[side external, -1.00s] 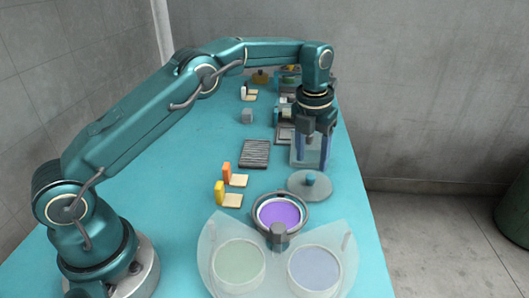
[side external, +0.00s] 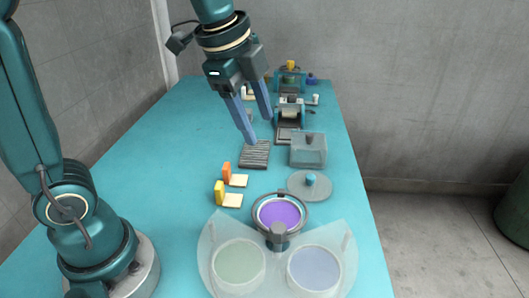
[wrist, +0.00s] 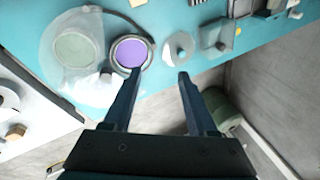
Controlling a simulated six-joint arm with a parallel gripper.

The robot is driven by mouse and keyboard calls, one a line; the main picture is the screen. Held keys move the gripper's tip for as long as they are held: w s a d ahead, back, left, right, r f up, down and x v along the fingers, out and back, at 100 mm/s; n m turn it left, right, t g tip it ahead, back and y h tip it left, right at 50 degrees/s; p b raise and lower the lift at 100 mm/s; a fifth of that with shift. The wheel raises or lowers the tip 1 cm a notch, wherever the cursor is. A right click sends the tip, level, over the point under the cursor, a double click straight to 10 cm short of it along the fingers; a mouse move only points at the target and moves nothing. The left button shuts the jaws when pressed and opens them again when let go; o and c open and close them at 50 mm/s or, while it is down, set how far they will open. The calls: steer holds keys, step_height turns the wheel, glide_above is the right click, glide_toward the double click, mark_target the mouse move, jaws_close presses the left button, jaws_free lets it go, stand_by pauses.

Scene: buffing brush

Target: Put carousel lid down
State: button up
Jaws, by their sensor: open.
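A flat grey round lid with a blue knob (side external: 310,186) lies on the teal table, beside the carousel; it also shows in the wrist view (wrist: 180,49). The carousel (side external: 207,256) is a translucent fan-shaped piece with a pale green dish (side external: 239,265) and a pale blue dish (side external: 315,268). A purple round dish (side external: 279,214) in a dark ring sits at its back edge. My gripper (side external: 259,131) is open and empty, tilted, above the table behind the lid and to its left. In the wrist view its fingers (wrist: 158,78) have nothing between them.
A clear box with a dark knob (side external: 308,151) stands behind the lid. A grey ribbed pad (side external: 254,154) lies near my fingertips in the picture. Orange (side external: 227,173) and yellow (side external: 219,193) blocks with cream pads are at left. A roller device (side external: 291,114) stands farther back.

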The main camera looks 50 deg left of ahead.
steer(key=s+f+n+t, duration=0.1)
steer(key=s+f+n, duration=0.3)
steer(key=s+n, duration=0.7)
steer(key=n, duration=0.2)
steer(key=shift+s+f+n+t, duration=0.3)
steer(key=shift+s+f+n, duration=0.05)
steer(key=shift+s+n, duration=0.05)
steer(key=shift+o, duration=0.6)
steer(key=shift+a, duration=0.1)
